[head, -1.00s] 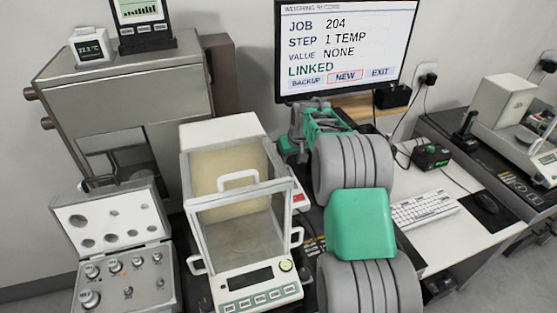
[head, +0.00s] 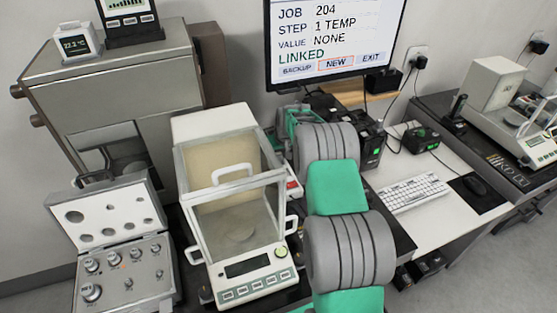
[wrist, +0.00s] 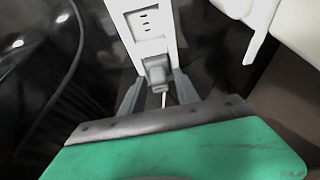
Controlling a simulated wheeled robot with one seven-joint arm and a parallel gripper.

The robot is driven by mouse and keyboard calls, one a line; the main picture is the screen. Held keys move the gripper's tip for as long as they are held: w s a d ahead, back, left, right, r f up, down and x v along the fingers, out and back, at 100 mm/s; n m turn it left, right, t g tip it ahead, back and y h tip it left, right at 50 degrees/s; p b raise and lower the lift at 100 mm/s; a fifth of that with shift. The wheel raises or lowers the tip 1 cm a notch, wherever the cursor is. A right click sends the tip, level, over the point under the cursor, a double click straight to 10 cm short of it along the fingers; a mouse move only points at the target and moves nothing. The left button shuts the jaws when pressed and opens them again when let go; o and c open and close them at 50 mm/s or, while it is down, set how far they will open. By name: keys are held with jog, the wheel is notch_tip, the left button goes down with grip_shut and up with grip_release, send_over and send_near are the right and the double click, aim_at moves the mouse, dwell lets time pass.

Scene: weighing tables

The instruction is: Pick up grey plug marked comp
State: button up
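In the wrist view a small grey plug (wrist: 155,72) sits at the lower end of a white socket strip (wrist: 150,30), with a pale cord hanging below it. No marking on the plug is readable, so I cannot tell if it says comp. My gripper (wrist: 156,92) is open, with one grey finger to each side of the plug and gaps between. In the head view my gripper is behind the weighing table's gear at the foot of the monitor; its fingertips and the plug are hidden there.
A glass-sided balance (head: 235,200) stands left of my arm, with a weight case (head: 120,240) beyond it. The monitor (head: 335,40) is above. A black box with a green light (head: 368,140) and a keyboard (head: 413,191) are to the right. A dark cable (wrist: 70,60) runs left of my gripper.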

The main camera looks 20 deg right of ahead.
grip_shut()
jog(key=shift+r, duration=0.15)
